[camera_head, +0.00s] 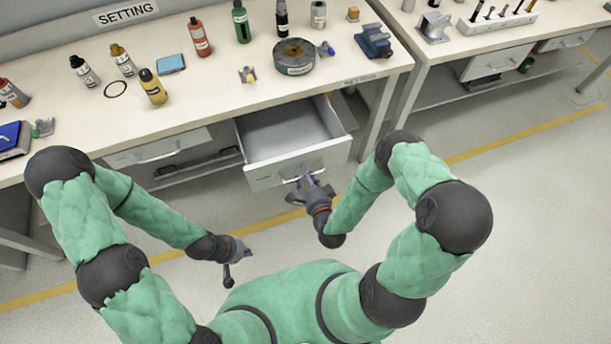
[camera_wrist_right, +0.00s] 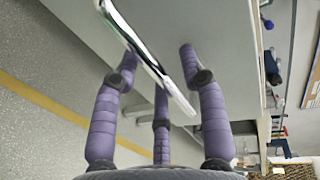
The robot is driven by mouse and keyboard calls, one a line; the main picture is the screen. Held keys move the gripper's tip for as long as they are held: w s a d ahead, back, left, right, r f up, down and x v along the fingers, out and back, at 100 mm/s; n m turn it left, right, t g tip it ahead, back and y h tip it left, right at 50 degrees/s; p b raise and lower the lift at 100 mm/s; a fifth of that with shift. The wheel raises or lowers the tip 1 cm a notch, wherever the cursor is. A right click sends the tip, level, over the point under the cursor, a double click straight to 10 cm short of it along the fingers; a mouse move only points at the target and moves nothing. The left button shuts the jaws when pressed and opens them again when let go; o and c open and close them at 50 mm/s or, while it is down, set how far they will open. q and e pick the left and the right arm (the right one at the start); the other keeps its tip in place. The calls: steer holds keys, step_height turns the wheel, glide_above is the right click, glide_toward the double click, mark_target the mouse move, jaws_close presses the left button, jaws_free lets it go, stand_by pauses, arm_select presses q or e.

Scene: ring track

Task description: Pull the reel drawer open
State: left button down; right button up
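The drawer (camera_head: 266,177) under the front right of the SETTING bench is pulled well out, and its inside looks empty. Its metal handle (camera_head: 303,175) is on the front; the bar (camera_wrist_right: 150,62) also shows in the right wrist view. My right gripper (camera_head: 311,184) is at the handle with its fingers spread. My left gripper (camera_head: 238,262) is empty, with fingers apart, off to the left and away from the drawer.
A dark round reel (camera_head: 294,57) lies on the bench (camera_head: 215,85) above the drawer, among bottles and small tools. A closed drawer (camera_head: 155,151) is to the left. A second bench (camera_head: 500,45) stands at right. The floor around me is clear, with a yellow line.

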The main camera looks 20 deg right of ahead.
steer(key=shift+s, duration=0.1)
steer(key=v, duration=1.1)
steer(key=shift+s, duration=0.35)
stand_by(0.4)
step_height(320, 180, down, 7)
steer(key=w+a+n+g+y, duration=0.2)
steer(key=w+n+g+y, duration=0.1)
steer(key=n+g, duration=0.45)
steer(key=s+a+f+n+g+p, duration=0.1)
steer(key=s+a+n+g, duration=0.3)
steer(key=s+n+g, duration=0.3)
steer(key=shift+s+f+n+g, duration=0.2)
steer(key=shift+s+n+g, duration=0.15)
